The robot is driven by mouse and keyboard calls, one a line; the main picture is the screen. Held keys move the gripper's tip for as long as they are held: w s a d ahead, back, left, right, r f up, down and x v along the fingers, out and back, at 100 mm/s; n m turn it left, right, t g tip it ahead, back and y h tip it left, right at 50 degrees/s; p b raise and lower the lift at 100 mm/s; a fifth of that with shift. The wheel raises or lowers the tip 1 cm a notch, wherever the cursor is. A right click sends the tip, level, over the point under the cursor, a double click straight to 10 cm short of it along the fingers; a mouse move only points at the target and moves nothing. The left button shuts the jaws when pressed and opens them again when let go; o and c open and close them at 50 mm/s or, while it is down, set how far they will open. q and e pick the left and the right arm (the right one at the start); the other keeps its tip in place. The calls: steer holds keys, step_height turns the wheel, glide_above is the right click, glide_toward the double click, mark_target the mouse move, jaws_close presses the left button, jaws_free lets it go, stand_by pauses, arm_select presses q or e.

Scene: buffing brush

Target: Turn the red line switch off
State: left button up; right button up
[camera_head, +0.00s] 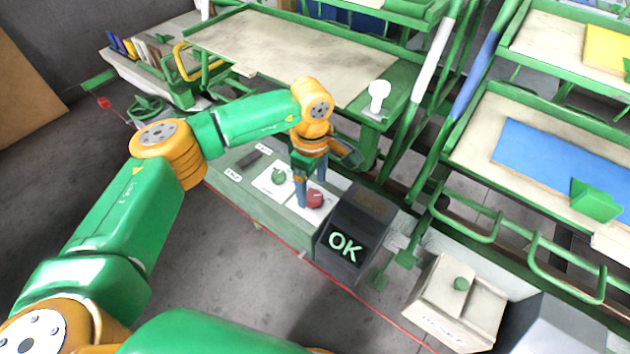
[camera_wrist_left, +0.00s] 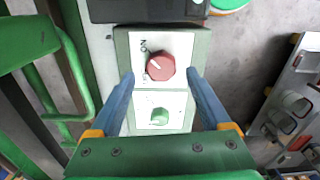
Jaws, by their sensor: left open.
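The red line switch (camera_head: 315,200) is a round red knob on a white plate of the green control panel (camera_head: 262,208). In the left wrist view the red knob (camera_wrist_left: 160,66) lies between my fingertips, with visible gaps at both sides. Its pale mark points toward the upper left; small lettering sits left of it, partly readable as ON at the top. My left gripper (camera_head: 312,188) is open above the panel, with blue fingers on either side of the knob; the left wrist view shows it (camera_wrist_left: 160,77) too. My right gripper is not in view.
A green knob (camera_head: 278,176) sits beside the red one on its own plate. A dark display box reading OK (camera_head: 345,243) stands right of the knobs. A green-framed table (camera_head: 285,50) stands behind.

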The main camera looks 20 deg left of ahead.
mark_target(313, 199)
arm_select(q)
steer(key=shift+s+f, duration=0.35)
steer(key=shift+f, duration=0.55)
steer(key=shift+w+f, duration=0.3)
steer(key=shift+w, duration=0.05)
steer(key=shift+s, duration=0.1)
jaws_close()
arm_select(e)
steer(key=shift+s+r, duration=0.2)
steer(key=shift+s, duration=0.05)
